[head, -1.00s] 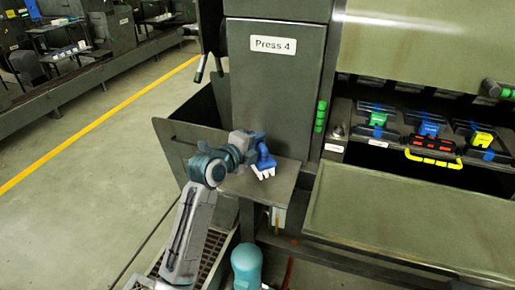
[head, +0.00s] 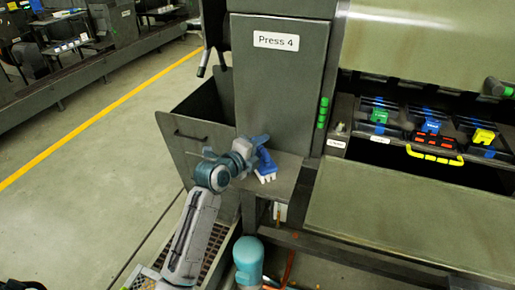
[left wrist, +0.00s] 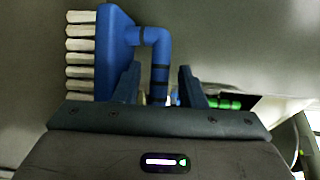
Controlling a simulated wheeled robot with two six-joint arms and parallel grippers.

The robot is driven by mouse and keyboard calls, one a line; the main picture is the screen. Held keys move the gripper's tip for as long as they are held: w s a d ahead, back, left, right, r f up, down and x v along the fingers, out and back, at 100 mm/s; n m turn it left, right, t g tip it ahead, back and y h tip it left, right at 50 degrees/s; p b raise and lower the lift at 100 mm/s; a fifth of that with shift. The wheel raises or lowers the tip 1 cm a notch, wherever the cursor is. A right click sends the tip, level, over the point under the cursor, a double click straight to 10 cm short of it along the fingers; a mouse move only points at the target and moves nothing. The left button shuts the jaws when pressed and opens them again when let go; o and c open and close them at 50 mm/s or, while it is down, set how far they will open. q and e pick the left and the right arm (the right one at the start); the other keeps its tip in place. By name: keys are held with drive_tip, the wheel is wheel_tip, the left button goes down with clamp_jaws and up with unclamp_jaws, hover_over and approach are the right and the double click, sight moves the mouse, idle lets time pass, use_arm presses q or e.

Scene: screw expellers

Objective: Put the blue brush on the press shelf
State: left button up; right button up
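The blue brush (head: 266,166) with white bristles is at the press shelf (head: 287,183), below the "Press 4" sign. Its bristles point down toward the shelf surface and seem to rest on it, though the contact is too small to be sure. My left gripper (head: 250,148) is at the brush's handle. In the left wrist view, the brush (left wrist: 116,45) shows its bristles to the left, and its bent handle passes between my left gripper's fingers (left wrist: 160,85). A narrow gap shows on each side of the handle, so the fingers look open around it. My right gripper is out of view.
The press cabinet (head: 275,85) rises right behind the shelf. An open dark bin (head: 190,140) stands to the left. A wide metal ledge (head: 400,215) lies to the right, below a panel with coloured clamps and a yellow handle (head: 434,159). The floor at left is clear.

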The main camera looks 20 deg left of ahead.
use_arm(q)
drive_tip(key=shift+r, duration=0.2)
drive_tip(key=b+v, duration=0.3)
drive_tip(key=v, duration=0.9)
drive_tip(key=shift+f, duration=0.1)
